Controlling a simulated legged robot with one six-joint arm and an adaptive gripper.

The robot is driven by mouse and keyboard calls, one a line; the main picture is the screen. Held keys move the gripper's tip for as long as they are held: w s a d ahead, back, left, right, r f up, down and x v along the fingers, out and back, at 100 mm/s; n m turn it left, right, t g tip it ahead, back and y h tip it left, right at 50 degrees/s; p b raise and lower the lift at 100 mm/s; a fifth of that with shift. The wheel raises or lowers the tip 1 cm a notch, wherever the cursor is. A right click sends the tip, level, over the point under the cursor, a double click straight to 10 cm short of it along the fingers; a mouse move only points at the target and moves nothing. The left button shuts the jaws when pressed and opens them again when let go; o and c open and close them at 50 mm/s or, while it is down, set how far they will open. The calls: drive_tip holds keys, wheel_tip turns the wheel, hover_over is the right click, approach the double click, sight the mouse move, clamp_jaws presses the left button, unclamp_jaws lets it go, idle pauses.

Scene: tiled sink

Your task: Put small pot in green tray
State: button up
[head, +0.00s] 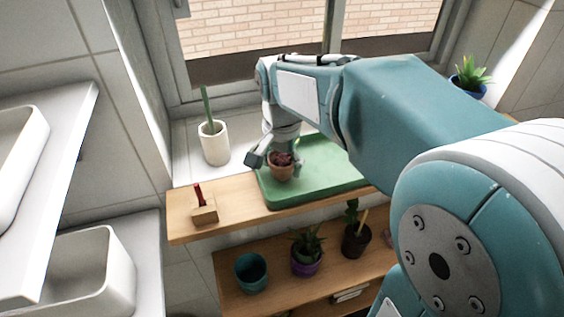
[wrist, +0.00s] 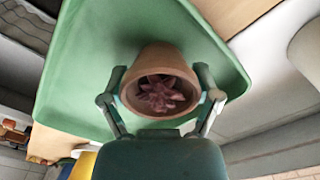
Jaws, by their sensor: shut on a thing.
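The small pot (head: 281,172) is terracotta with a dark reddish plant in it. In the head view it is at my gripper (head: 268,162), over the left part of the green tray (head: 335,165). In the wrist view the small pot (wrist: 160,75) sits between the two fingers of my gripper (wrist: 160,100), which are shut on its sides. The green tray (wrist: 85,70) lies behind the pot there. I cannot tell whether the pot's base touches the tray. My arm hides the right part of the tray in the head view.
The tray lies on a wooden shelf (head: 235,203) by the window. A white cup (head: 214,143) and a wooden block with a red item (head: 204,208) stand left of it. A lower shelf holds a teal pot (head: 251,271), a purple pot (head: 306,260) and a dark pot (head: 356,240).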

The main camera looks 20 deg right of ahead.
drive_tip(key=shift+a, duration=0.45)
drive_tip(key=o, duration=0.9)
drive_tip(key=shift+f, duration=0.1)
drive_tip(key=shift+o, duration=0.3)
drive_tip(key=shift+d, duration=0.35)
